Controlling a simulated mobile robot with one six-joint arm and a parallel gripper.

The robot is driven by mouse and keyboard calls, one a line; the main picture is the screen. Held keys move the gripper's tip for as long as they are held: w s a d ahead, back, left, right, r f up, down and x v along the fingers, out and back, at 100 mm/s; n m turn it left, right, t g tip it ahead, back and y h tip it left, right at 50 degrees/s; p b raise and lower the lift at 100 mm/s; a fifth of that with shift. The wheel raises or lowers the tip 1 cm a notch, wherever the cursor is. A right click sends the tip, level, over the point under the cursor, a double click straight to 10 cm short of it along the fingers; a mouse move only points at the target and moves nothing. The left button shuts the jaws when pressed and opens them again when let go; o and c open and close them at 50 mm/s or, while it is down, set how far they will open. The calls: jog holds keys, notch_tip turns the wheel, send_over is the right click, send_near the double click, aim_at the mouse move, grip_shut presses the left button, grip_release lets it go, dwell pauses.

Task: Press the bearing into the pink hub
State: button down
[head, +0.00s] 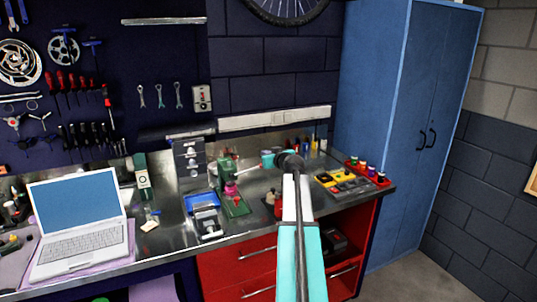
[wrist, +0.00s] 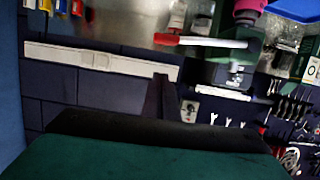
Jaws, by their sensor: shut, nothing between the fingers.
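The pink hub (head: 231,188) sits in the green press (head: 236,207) on the metal bench, left of my arm. In the wrist view the pink hub (wrist: 248,9) is at the top edge, partly cut off. The press lever (wrist: 205,42), white with a red end, sticks out sideways there. My gripper (wrist: 162,98) shows as a dark narrow shape in the wrist view, shut and empty, apart from the hub and the lever. In the head view my wrist is right of the press, over the bench. I cannot make out the bearing in either view.
A blue tray (head: 202,201) stands left of the press and a laptop (head: 78,218) further left. A yellow-and-grey case (head: 345,184) and a red rack (head: 368,173) with spools lie to the right. A blue cabinet (head: 405,130) bounds the right side.

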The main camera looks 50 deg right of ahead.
jog(key=shift+w+d+f+p, duration=0.15)
jog(key=shift+f+p, duration=0.25)
jog(key=shift+f, duration=0.65)
jog(key=shift+w+d+f+p, duration=0.1)
jog(key=shift+f+p, duration=0.3)
jog(key=shift+f, duration=0.6)
